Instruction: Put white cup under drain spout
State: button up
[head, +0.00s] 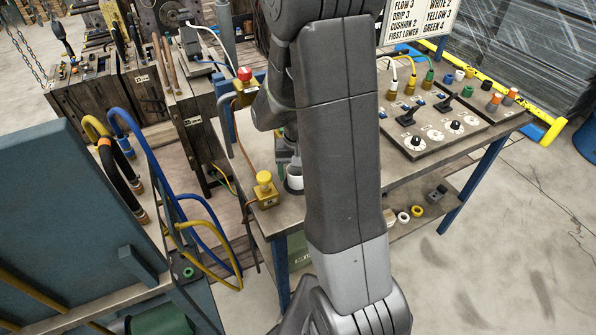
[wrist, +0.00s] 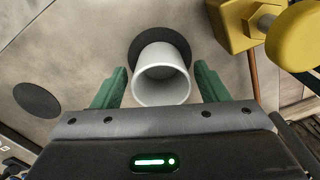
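The white cup (wrist: 160,87) stands on a dark round pad (wrist: 147,44) on the bench top in the wrist view. In the head view the cup (head: 295,179) shows as a small white shape beside my arm, which hides part of it. My gripper (wrist: 160,70) is open, with one green finger on each side of the cup and a visible gap at both sides. In the head view the gripper (head: 285,152) is mostly hidden behind my arm. I cannot make out a drain spout in either view.
A yellow box with a round yellow button (head: 265,190) stands close to the cup. A second dark round pad (wrist: 38,100) lies bare. A control panel (head: 430,125) with knobs and levers is on the right. Blue and yellow hoses (head: 195,225) hang at the left.

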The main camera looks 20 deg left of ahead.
jog(key=shift+o, duration=0.2)
jog(key=shift+s+d+f, duration=0.2)
jog(key=shift+s+f, duration=0.05)
jog(key=shift+f, duration=0.15)
notch_tip(320, 180, up, 14)
jog(key=shift+w+a+f+p, duration=0.2)
jog(key=shift+w+p, duration=0.05)
jog(key=shift+p, duration=0.2)
